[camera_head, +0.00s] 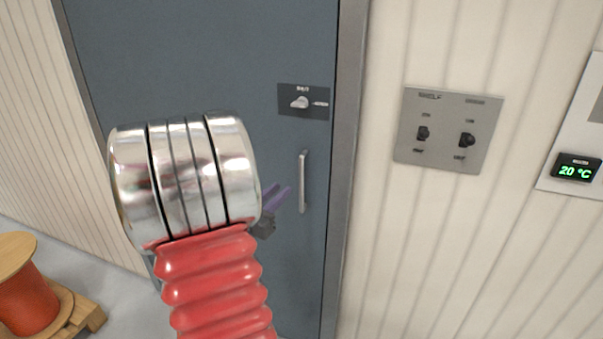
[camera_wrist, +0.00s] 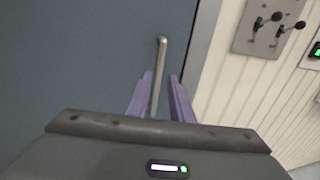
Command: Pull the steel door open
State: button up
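The steel door (camera_head: 240,60) is blue-grey and looks closed in its grey frame (camera_head: 342,150). Its vertical bar handle (camera_head: 303,182) is on the right side, below a dark latch plate with a silver knob (camera_head: 300,102). My gripper (camera_head: 278,197) has purple fingers and is just left of the handle in the head view. In the wrist view the fingers (camera_wrist: 160,88) are apart, and the handle (camera_wrist: 161,60) shows between them, running up past their tips. I cannot tell whether the fingers touch it. My arm hides part of the door.
A grey panel with two dark switches (camera_head: 448,130) is on the ribbed wall right of the door. A display reading 20 °C (camera_head: 576,168) is farther right. An orange cable reel (camera_head: 28,300) stands on a wooden pallet (camera_head: 88,315) at lower left.

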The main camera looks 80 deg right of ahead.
aim_at(300, 173)
jog(key=x, duration=1.2)
jog(key=shift+s+d, duration=0.1)
jog(key=shift+d, duration=0.15)
jog(key=shift+c, duration=0.2)
grip_shut()
